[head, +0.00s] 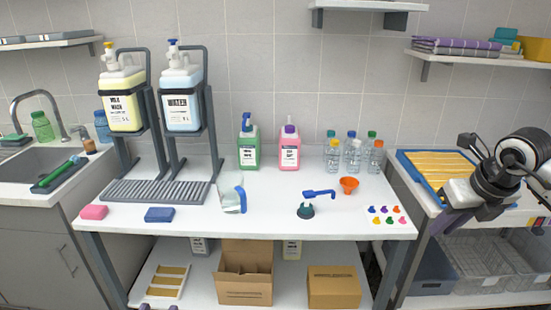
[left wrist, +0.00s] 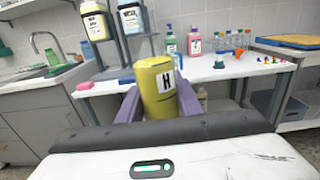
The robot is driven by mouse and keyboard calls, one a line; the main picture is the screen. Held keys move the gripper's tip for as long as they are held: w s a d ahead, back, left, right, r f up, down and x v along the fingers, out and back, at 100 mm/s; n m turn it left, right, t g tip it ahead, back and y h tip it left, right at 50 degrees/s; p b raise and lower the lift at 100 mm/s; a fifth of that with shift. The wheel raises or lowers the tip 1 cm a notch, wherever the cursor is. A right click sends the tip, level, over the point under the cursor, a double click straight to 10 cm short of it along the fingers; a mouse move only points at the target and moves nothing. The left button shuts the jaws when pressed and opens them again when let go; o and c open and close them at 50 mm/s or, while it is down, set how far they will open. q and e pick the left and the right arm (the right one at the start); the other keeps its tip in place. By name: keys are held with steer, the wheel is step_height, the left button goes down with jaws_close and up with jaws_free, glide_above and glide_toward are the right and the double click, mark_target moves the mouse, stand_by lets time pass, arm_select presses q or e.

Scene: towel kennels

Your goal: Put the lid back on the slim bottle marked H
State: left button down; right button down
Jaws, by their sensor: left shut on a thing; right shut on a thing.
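The slim bottle marked H (left wrist: 158,88) is yellow, with a black H on a white label. It stands out between the purple fingers of my left gripper (left wrist: 160,104), which is shut on it in front of the table. Whether its mouth is bare is unclear. In the head view only small purple tips of my left gripper (head: 158,307) show at the bottom edge. My right gripper (head: 440,222) is at the far right, fingers pointing down beside the right counter. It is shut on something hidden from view. I cannot make out the lid for certain.
The white table (head: 270,222) holds a clear jug (head: 233,195), a blue-handled tool (head: 316,195), an orange funnel (head: 349,184), several small coloured caps (head: 385,213) and several clear bottles (head: 354,155). Dispensers stand on a grey rack (head: 155,190). The table's front middle is clear.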

arm_select(q)
steer(key=s+r, duration=0.1)
steer(key=r, duration=0.1)
steer(key=s+r, duration=0.2)
steer(key=shift+s, duration=0.1)
arm_select(e)
steer(key=s+a+f+n+g+y, duration=0.2)
steer(key=s+a+n+g+y, duration=0.4)
steer(key=a+n, duration=0.85)
steer(key=s+f+n+g+h, duration=0.1)
steer(key=s+n+g+h, duration=0.2)
steer(key=s+n, duration=1)
steer(key=n+h, duration=0.3)
steer(key=n, duration=0.4)
steer(key=shift+s+a+f, duration=0.15)
steer(key=shift+a+f, duration=0.1)
steer(key=shift+a, duration=0.1)
arm_select(q)
steer(key=shift+d, duration=0.1)
arm_select(e)
steer(key=shift+n, duration=0.25)
